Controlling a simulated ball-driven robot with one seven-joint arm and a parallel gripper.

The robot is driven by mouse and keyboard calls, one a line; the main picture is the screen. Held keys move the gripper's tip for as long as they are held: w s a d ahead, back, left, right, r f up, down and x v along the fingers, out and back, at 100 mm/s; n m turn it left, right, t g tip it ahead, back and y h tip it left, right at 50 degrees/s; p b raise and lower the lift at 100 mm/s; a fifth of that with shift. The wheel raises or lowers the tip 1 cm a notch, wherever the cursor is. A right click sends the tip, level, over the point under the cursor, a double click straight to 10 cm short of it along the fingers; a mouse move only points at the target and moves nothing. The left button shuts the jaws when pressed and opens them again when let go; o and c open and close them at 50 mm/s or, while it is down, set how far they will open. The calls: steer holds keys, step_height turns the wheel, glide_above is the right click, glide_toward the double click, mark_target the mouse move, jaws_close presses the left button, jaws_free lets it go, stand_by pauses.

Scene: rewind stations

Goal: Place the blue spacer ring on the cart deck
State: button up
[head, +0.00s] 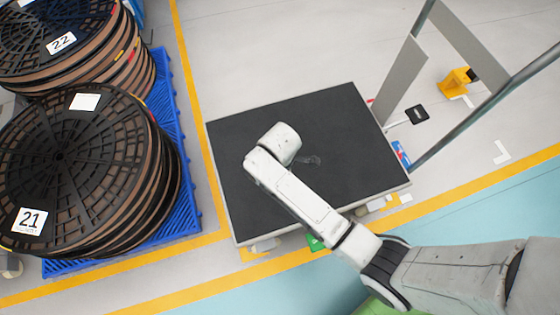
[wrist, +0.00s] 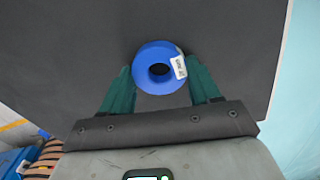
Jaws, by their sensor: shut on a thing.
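The blue spacer ring (wrist: 146,58) is between the two green fingers of my gripper (wrist: 160,78) in the wrist view. It has a dark centre hole and a white label on its right side. My gripper is shut on it. The cart deck (head: 340,110) is a dark flat top with a light edge in the head view. It also fills most of the wrist view (wrist: 60,50) behind the ring. My arm reaches over the middle of the deck. In the head view my wrist hides the gripper and the ring. I cannot tell whether the ring touches the deck.
Stacks of large black reels (head: 75,165) stand on a blue pallet (head: 190,205) at the left. A metal frame with grey panels (head: 402,80) rises at the deck's right. A yellow object (head: 455,82) stands beyond it. The visible deck around my wrist is clear.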

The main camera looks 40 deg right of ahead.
steer(key=o, duration=1.1)
steer(key=shift+c, duration=0.2)
step_height(320, 180, up, 12)
steer(key=p, duration=0.4)
steer(key=s+d+r+m, duration=0.2)
steer(key=s+d+m, duration=0.2)
steer(key=s+m, duration=0.2)
steer(key=s+d+r+m+t, duration=0.1)
steer(key=s+d+m, duration=0.3)
steer(key=s, duration=0.6)
steer(key=r+m, duration=0.1)
steer(key=m, duration=0.1)
steer(key=shift+s+r+m, duration=0.15)
steer(key=shift+s+m, duration=0.15)
steer(key=shift+s, duration=0.1)
steer(key=shift+c, duration=0.2)
